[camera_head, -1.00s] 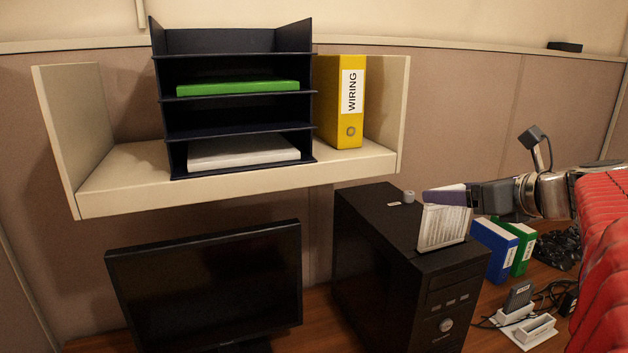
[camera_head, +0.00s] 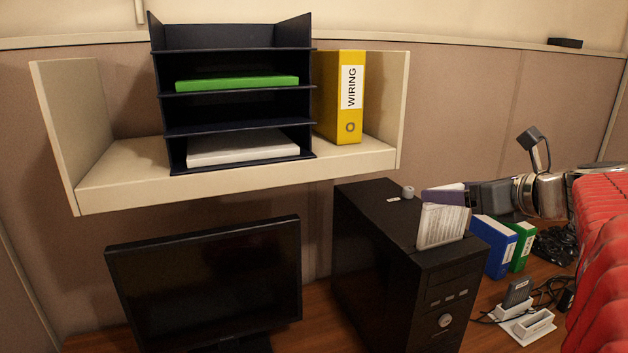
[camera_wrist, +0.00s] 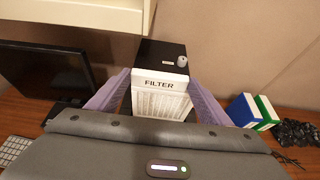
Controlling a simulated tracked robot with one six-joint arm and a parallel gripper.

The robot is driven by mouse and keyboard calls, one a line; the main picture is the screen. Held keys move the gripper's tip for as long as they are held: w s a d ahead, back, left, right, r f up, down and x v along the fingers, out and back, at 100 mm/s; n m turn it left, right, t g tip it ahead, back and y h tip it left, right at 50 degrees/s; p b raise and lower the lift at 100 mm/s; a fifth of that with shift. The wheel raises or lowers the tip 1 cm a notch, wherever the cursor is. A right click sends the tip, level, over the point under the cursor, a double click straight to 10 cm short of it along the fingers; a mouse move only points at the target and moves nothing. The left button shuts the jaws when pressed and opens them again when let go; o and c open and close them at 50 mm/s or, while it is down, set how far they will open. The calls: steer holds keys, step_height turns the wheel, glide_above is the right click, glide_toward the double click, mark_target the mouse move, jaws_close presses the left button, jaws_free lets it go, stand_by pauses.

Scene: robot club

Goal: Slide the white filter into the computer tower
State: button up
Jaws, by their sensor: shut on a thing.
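The white filter (camera_head: 444,226) is a pleated panel standing upright at the top of the black computer tower (camera_head: 377,262), near its front edge. In the wrist view the filter (camera_wrist: 160,95) shows its "FILTER" label between the two purple fingers of my gripper (camera_wrist: 159,88). My gripper (camera_head: 446,195) is shut on the filter's upper part from the right. The filter's lower edge meets the tower's top; whether it is inside a slot cannot be told. The tower's top (camera_wrist: 160,53) shows behind the filter in the wrist view.
A black monitor (camera_head: 205,285) stands left of the tower. Blue (camera_head: 494,247) and green binders (camera_head: 523,246) stand to its right, with a charger (camera_head: 527,325) and cables in front. A shelf (camera_head: 230,182) with a paper tray and yellow binder (camera_head: 342,98) hangs above. A small grey knob (camera_head: 408,191) sits on the tower.

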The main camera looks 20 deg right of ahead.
mark_target(440, 229)
steer(key=shift+f, duration=4.3)
stand_by(3.3)
steer(key=o, duration=1.4)
